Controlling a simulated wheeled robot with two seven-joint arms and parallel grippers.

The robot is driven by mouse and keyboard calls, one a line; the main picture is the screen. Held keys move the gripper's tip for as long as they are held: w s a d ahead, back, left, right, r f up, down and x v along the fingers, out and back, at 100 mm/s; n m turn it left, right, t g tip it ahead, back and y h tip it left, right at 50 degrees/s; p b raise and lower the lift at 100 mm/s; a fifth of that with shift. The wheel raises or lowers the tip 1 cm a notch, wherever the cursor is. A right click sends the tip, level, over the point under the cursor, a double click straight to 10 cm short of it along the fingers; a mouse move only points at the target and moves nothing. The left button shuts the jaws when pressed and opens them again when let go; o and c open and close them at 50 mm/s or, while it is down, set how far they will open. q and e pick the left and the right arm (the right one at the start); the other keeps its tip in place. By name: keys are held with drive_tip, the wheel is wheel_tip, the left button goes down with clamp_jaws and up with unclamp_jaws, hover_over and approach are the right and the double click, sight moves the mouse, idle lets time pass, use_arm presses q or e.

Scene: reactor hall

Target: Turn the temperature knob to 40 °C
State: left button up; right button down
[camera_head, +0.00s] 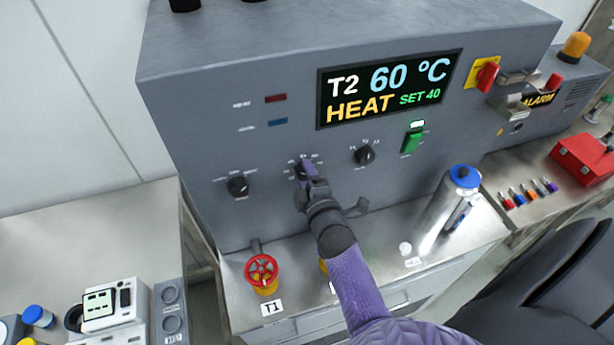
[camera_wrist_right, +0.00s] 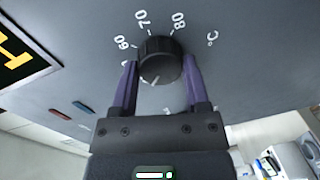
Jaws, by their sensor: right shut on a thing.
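The temperature knob (camera_wrist_right: 160,58) is black and round on the grey panel, with white marks 60, 70, 80 and °C showing around it in the right wrist view. A white line on its face points to the lower left there. My right gripper (camera_wrist_right: 160,82) is shut on the knob, with a purple finger on each side. In the head view my right gripper (camera_head: 306,168) covers most of the knob. The display (camera_head: 388,88) reads T2, 60 °C, HEAT and SET 40. My left gripper is not in view.
Other black knobs sit left (camera_head: 238,187) and right (camera_head: 364,155) of the held one. A green switch (camera_head: 412,141) and a red rotary switch (camera_head: 487,76) are further right. A red valve wheel (camera_head: 262,270) and a blue-capped metal cylinder (camera_head: 447,207) stand on the ledge below.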

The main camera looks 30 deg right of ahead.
idle(0.4)
drive_tip(key=shift+c, duration=0.4)
unclamp_jaws()
